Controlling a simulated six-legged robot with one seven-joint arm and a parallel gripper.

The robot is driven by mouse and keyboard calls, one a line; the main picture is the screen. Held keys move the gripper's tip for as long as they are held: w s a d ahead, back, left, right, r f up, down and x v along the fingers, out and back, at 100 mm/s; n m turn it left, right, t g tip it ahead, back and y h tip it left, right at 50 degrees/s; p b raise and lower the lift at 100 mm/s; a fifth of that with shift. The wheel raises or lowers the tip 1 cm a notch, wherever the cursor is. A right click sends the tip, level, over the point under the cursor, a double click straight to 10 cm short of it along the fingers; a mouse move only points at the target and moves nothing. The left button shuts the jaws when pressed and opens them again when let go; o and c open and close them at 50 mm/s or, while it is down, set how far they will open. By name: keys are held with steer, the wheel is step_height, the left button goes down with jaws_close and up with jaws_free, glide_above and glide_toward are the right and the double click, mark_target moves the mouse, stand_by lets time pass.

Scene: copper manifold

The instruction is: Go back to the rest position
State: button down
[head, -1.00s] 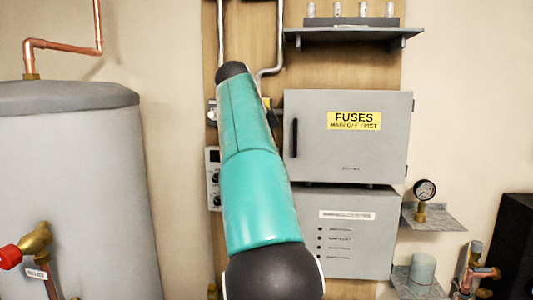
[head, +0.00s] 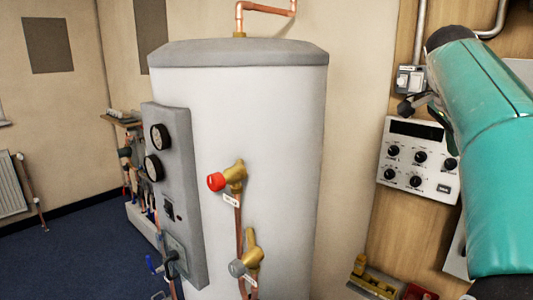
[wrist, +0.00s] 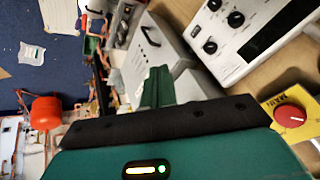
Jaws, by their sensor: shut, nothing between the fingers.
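My gripper (wrist: 158,84) shows in the wrist view as green fingers closed together beyond a black bar, with nothing held between them. My teal arm fills the right side of the head view. A small dark and green part, perhaps the end of my arm, shows beside it in front of the wooden board; the fingers cannot be made out there. No other object belongs to this task.
A large grey tank (head: 285,130) with a red-capped valve (head: 217,181) stands mid-view. A knobbed panel (head: 418,158) hangs on the board at right. In the wrist view, a red button (wrist: 290,115) sits close at right. Blue floor (head: 70,262) is clear at left.

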steer(key=s+a+f+n+t+y, duration=0.1)
steer(key=s+a+f+n, duration=0.5)
steer(key=a+f, duration=0.3)
steer(key=s+a+f+n+y, duration=0.2)
steer(key=s+a+f+n, duration=0.4)
steer(key=a+f, duration=0.2)
steer(key=s+a+f+n+t+y, duration=0.1)
steer(key=s+a+f+n+y, duration=0.1)
steer(key=s+a+f+n, duration=0.5)
step_height(320, 180, down, 4)
steer(key=a, duration=0.2)
steer(key=shift+a+t, duration=0.3)
steer(key=shift+r, duration=0.1)
